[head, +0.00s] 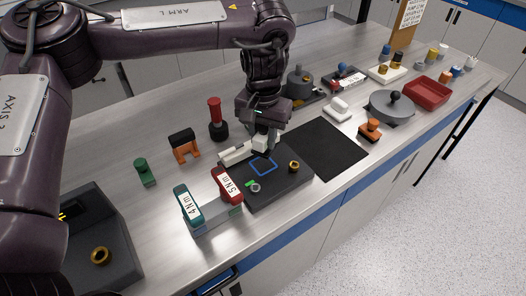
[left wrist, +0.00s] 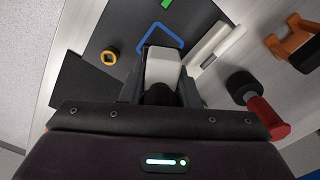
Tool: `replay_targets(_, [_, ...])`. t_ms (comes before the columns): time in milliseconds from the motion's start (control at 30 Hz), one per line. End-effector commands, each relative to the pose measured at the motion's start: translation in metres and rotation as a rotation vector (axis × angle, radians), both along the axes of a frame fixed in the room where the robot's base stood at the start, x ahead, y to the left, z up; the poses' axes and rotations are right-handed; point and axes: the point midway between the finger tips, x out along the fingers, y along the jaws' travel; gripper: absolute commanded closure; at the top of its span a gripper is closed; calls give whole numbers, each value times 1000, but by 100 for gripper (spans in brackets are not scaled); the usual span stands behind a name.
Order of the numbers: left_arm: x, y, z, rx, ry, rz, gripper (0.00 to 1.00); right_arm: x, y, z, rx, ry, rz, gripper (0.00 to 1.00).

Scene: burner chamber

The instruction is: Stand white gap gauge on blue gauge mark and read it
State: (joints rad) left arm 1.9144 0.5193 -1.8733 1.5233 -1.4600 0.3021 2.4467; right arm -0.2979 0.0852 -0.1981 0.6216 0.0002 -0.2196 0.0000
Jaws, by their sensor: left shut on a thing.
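My left gripper (head: 266,140) is shut on the white gap gauge (head: 259,144), low over the dark plate (head: 283,184). In the left wrist view the gauge (left wrist: 163,66) shows as a white block between the two fingers (left wrist: 162,82). The blue gauge mark (head: 263,166), a square outline on the plate, lies just in front of the gauge in the head view. In the left wrist view the mark (left wrist: 176,36) is partly hidden behind the gauge. I cannot tell whether the gauge touches the plate. My right gripper is not in view.
White bars (head: 234,153) lie beside the gauge at the plate's back edge. A brass ring (head: 294,166) and a green piece (head: 249,183) are on the plate. Teal (head: 188,205) and red (head: 227,186) torque tools stand at left front. A black mat (head: 325,148) lies clear to the right.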

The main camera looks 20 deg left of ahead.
Motion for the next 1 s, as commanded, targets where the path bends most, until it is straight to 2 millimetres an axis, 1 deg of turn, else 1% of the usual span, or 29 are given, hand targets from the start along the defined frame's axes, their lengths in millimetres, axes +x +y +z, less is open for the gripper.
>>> replay_targets(33, [0,0,-6,-2,2,1,100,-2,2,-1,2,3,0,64])
replay_targets(167, [0,0,-15,-2,1,1,100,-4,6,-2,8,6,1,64])
replay_targets(300, [0,0,-37,-2,2,2,100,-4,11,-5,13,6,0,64])
replay_targets(400, [0,0,-47,-1,1,2,100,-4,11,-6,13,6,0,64])
replay_targets(700, [0,0,-49,-1,-2,1,100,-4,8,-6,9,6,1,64])
replay_targets(833, [0,0,-53,-1,0,1,100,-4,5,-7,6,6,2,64])
replay_targets(867, [0,0,-53,0,0,1,69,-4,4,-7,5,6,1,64])
replay_targets(1000, [0,0,-53,0,0,1,51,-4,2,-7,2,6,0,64])
